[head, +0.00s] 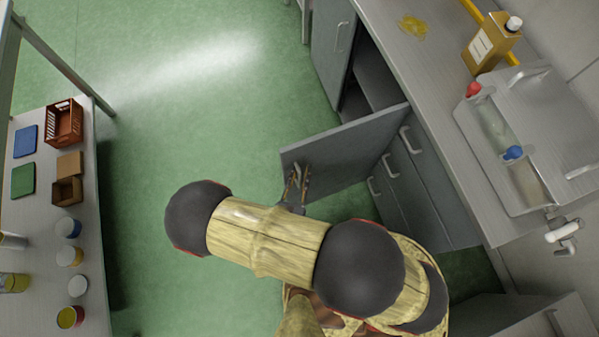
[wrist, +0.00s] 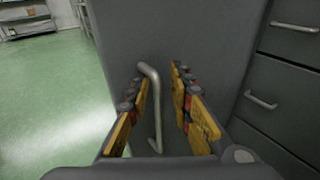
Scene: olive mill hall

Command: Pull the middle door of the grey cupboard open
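The grey cupboard (head: 425,185) runs under the counter on the right of the head view. Its middle door (head: 345,150) stands wide open, swung out into the aisle, and the dark inside (head: 376,75) shows behind it. The door fills the middle of the wrist view (wrist: 200,35). Its bar handle (wrist: 155,100) stands between my gripper's two fingers (wrist: 160,110), nearer the left one. My gripper also shows at the door's face in the head view (head: 298,182). The fingers are apart, with gaps beside the handle; the handle's lower end is close to my gripper's body.
Another cupboard door (head: 333,35) is beyond the opening. Drawers (head: 415,155) lie beside the open door's hinge side. A table (head: 95,230) with small goods stands at left. Green floor (head: 210,110) between is clear.

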